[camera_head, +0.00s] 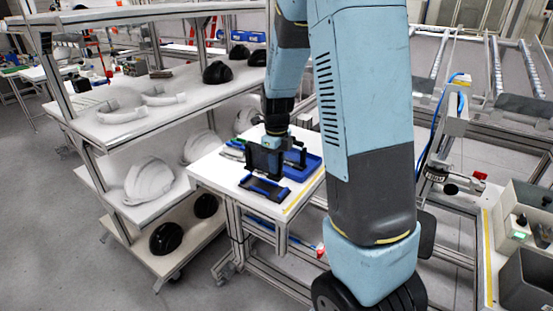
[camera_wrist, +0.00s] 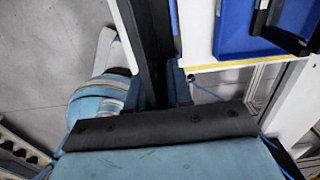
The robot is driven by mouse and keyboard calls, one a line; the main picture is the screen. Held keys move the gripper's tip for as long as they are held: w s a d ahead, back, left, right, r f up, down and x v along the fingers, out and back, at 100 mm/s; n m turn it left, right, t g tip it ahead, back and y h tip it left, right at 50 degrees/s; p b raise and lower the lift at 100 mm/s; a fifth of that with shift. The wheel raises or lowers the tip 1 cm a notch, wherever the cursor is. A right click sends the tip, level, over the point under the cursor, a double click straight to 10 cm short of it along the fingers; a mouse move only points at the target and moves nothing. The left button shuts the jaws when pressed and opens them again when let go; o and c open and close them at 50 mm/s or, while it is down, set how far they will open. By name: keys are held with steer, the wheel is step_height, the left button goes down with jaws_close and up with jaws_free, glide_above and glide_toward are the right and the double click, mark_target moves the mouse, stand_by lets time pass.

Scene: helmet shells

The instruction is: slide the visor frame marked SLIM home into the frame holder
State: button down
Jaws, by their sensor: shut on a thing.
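My gripper (camera_head: 274,141) is over the white table and shut on a dark upright part, likely a visor frame (camera_head: 262,162). In the wrist view the dark part (camera_wrist: 147,40) runs up from between the fingers as a long narrow shape. No SLIM mark can be read on it. A low blue and black fixture (camera_head: 265,189), possibly the frame holder, lies at the table's front. I cannot tell whether the held part touches anything below it. A blue tray (camera_head: 309,168) at the right holds a black frame (camera_head: 297,157); the tray (camera_wrist: 232,40) also shows in the wrist view.
The white table (camera_head: 225,175) has a yellow-striped right edge. A shelf rack (camera_head: 120,130) with white and black helmet shells stands close on the left. Grey bins (camera_head: 525,280) stand on a bench at the far right. Bare table shows at the front left.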

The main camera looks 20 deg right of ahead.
mark_target(276, 178)
steer(key=shift+f, duration=1.85)
steer(key=shift+f, duration=1.1)
stand_by(0.6)
steer(key=c, duration=0.9)
jaws_free()
steer(key=shift+c, duration=0.2)
step_height(276, 178, up, 14)
steer(key=shift+f, duration=0.15)
steer(key=shift+s, duration=0.1)
